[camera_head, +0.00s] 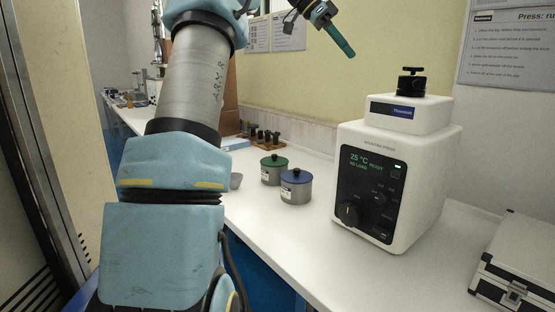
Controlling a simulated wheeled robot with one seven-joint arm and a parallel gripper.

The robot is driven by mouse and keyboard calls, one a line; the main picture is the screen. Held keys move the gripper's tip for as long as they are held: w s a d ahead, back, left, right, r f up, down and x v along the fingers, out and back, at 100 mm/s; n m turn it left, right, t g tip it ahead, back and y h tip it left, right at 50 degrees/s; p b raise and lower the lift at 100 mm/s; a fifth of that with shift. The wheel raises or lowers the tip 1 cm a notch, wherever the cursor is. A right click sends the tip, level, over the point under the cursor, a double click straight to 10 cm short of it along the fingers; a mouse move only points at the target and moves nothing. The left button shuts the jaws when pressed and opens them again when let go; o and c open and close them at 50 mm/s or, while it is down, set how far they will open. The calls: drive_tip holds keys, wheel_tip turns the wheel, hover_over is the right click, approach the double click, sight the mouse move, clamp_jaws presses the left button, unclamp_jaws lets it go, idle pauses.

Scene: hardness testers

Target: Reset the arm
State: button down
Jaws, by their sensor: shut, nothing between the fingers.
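My arm rises through the left part of the head view, and its upper links leave the top edge. My gripper (340,40) shows at the top centre, pointing down and to the right. Its teal fingers are together with nothing between them. It is up in the air in front of the yellow wall, apart from everything on the bench. Part of my wrist is cut off by the top edge.
A white mounting press (415,200) with a black top knob stands on the white bench (280,232). Two metal pots, one green-lidded (273,170) and one blue-lidded (296,187), stand left of it. A silver case (520,262) is at right. Bare bench lies in front of the pots.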

drive_tip(key=s+a+f+n+t+y, duration=0.15)
drive_tip(key=a+f+n, duration=0.3)
drive_tip(key=f, duration=0.45)
drive_tip(key=s+a+f+n+t+y, duration=0.1)
drive_tip(key=s+a+f+n+y, duration=0.25)
drive_tip(key=f, duration=0.65)
drive_tip(key=s+a+f+n+y, duration=0.3)
drive_tip(key=s+a+f+n, duration=0.6)
drive_tip(key=s+a+f, duration=0.7)
drive_tip(key=s+f, duration=0.1)
drive_tip(key=s, duration=0.2)
drive_tip(key=shift+p, duration=0.3)
drive_tip(key=c, duration=1.6)
unclamp_jaws()
drive_tip(key=shift+f, duration=0.1)
